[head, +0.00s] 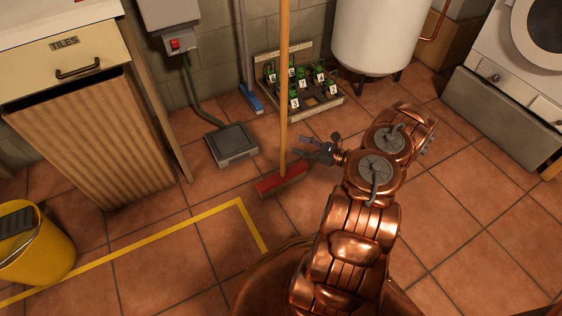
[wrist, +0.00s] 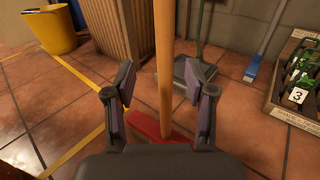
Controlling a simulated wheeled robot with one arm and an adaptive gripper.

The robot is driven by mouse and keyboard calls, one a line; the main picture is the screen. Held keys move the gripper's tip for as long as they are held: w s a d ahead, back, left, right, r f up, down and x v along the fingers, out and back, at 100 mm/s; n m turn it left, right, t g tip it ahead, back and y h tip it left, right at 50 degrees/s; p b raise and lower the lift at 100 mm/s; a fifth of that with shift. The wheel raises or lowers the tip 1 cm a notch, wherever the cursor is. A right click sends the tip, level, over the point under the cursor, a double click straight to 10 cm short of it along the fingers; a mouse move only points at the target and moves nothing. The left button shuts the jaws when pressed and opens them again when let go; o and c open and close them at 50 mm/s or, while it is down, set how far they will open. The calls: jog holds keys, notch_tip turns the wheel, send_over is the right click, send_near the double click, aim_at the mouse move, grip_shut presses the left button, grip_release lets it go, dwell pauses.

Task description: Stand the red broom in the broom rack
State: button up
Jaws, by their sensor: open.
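The red broom stands upright on the tiled floor. Its pale wooden handle (head: 284,90) rises out of the top of the head view, and its red head (head: 283,181) rests on the tiles. In the wrist view the handle (wrist: 163,60) runs between my two fingers, and the red head (wrist: 147,126) shows below, partly hidden by my gripper. My gripper (head: 312,146) is open and empty, low and just right of the handle; it also shows in the wrist view (wrist: 161,85). No broom rack can be made out in either view.
A grey floor box (head: 232,145) with a cable lies behind the broom. A blue brush (head: 250,97) leans at the wall beside a plant crate (head: 335,104). A cabinet (head: 95,140) and yellow bucket (head: 40,250) stand left, a washing machine (head: 500,115) right. Floor tiles at right are clear.

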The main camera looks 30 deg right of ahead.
aim_at(284, 141)
jog(key=b+x, duration=0.1)
jog(key=x, duration=0.1)
jog(key=f+b+x, duration=0.1)
jog(key=x, duration=0.2)
jog(key=b+x, duration=0.1)
jog(key=x, duration=0.1)
jog(key=shift+w+d+f, duration=0.1)
jog(key=shift+w+f, duration=0.05)
jog(key=shift+w, duration=0.25)
grip_shut()
dwell(0.3)
dwell(0.4)
